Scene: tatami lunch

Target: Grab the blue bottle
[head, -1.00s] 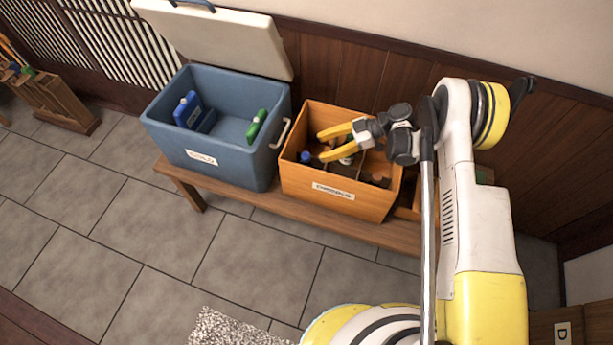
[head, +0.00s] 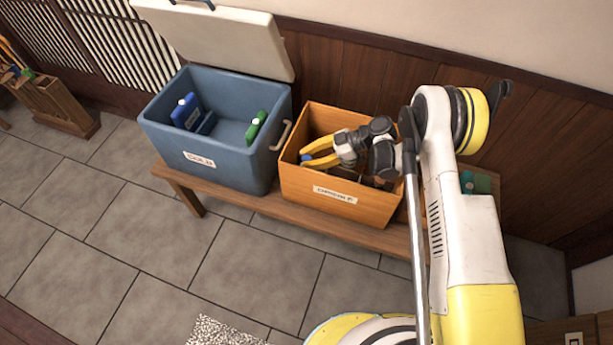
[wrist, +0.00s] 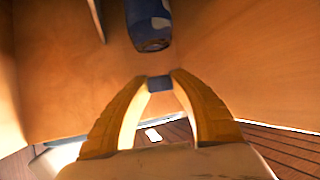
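The orange crate (head: 335,194) stands on the bench. A small blue patch, the likely blue bottle (head: 306,157), shows inside its left end, mostly hidden by the yellow fingers of my gripper (head: 302,158). In the wrist view a dark blue bottle with pale patches (wrist: 149,24) is beyond the fingertips against the orange wall, with a gap between. I cannot tell whether that block is part of a bottle or is gripped.
A blue cooler (head: 213,165) with its lid raised stands left of the crate and holds a blue item (head: 186,110) and a green item (head: 256,127). The crate walls rise close around my gripper. Both boxes rest on a wooden bench (head: 290,215).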

